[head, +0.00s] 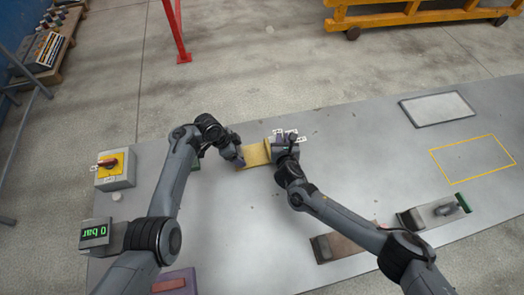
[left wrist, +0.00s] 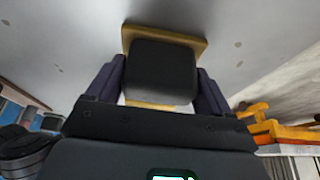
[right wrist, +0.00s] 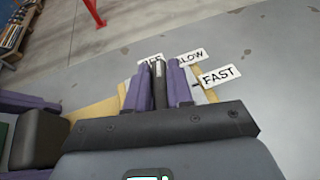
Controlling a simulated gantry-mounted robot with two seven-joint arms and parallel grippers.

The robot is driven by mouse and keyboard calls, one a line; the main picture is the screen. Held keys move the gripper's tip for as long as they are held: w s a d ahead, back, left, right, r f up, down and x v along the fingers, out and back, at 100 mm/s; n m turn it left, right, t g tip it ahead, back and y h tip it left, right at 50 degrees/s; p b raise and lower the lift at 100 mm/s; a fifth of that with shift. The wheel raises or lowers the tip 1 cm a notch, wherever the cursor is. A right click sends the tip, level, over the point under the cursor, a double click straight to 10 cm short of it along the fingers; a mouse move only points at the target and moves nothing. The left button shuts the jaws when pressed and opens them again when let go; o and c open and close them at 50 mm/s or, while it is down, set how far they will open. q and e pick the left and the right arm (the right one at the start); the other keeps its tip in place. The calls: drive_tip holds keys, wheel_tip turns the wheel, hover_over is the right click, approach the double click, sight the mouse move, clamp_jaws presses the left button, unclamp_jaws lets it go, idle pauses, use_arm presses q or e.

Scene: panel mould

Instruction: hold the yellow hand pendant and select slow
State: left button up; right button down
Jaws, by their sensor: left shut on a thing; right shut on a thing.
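The yellow hand pendant (head: 253,155) is between my two grippers above the grey table. My left gripper (head: 238,157) is shut on its dark block-like grip (left wrist: 162,70), with a finger on each side; yellow edges of the pendant show behind it. My right gripper (head: 279,143) is shut on a thin dark selector lever (right wrist: 160,85) at the pendant's other end. White labels stand around the lever: a FAST label (right wrist: 220,75), one reading LOW with its start hidden (right wrist: 192,57), and a partly hidden one (right wrist: 152,62). Where the lever points is hard to tell.
A grey box with a red and yellow switch (head: 115,169) and a display reading 0 bar (head: 95,234) stand at left. A green-ended tool (head: 436,212), a brownish tool (head: 338,247), a framed panel (head: 437,108) and a yellow outline (head: 472,158) are at right.

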drive_tip(key=m+g+h, duration=0.1)
drive_tip(key=m+h, duration=0.2)
drive_tip(key=h, duration=0.1)
drive_tip(key=shift+a+m+h, duration=0.1)
drive_tip(key=shift+m+h, duration=0.2)
drive_tip(key=shift+m, duration=0.1)
drive_tip(key=shift+f+m+g+h, duration=0.1)
drive_tip(key=shift+m+g+h, duration=0.3)
drive_tip(key=shift+m+h, duration=0.8)
drive_tip(key=c, duration=1.1)
unclamp_jaws()
drive_tip(key=shift+s, duration=0.1)
